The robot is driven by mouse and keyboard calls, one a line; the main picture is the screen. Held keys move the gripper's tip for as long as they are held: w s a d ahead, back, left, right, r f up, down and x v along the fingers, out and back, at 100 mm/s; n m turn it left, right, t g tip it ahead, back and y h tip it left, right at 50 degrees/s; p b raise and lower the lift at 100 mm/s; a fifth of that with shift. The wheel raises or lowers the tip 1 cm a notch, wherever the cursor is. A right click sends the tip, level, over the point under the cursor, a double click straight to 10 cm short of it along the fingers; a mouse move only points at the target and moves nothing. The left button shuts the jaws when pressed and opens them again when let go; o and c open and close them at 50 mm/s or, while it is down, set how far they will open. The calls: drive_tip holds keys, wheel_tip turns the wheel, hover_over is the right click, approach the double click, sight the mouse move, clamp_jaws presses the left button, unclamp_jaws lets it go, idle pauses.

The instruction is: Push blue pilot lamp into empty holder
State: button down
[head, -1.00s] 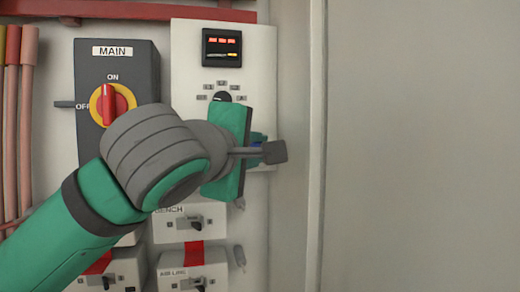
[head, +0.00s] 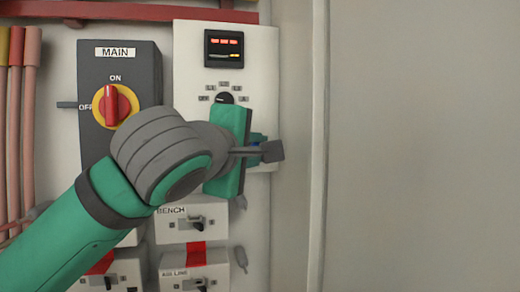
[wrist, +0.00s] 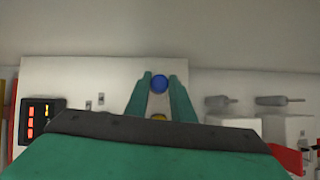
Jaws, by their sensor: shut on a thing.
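The blue pilot lamp (wrist: 159,83) shows as a round blue cap between the fingertips in the wrist view. My gripper (wrist: 160,80) is shut on it, one green finger on each side. In the head view my gripper (head: 262,150) is at the lower right of the white panel (head: 263,60), and only a sliver of blue shows behind a finger. The empty holder is not visible; my gripper and the lamp cover that part of the panel. I cannot tell whether the lamp touches the holder.
A yellow piece (wrist: 158,117) shows between my fingers' bases. The panel carries a red display (head: 223,48) and a black selector knob (head: 224,97). The MAIN switch (head: 115,105) is to the left, breaker boxes (head: 192,222) below. The cabinet side wall (head: 294,215) is close on the right.

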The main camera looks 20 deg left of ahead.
drive_tip(key=c, duration=1.4)
unclamp_jaws()
drive_tip(key=shift+c, duration=0.2)
drive_tip(key=s, duration=1)
drive_tip(key=shift+s+d+r, duration=0.15)
drive_tip(key=shift+s+r, duration=0.15)
drive_tip(key=shift+r, duration=0.05)
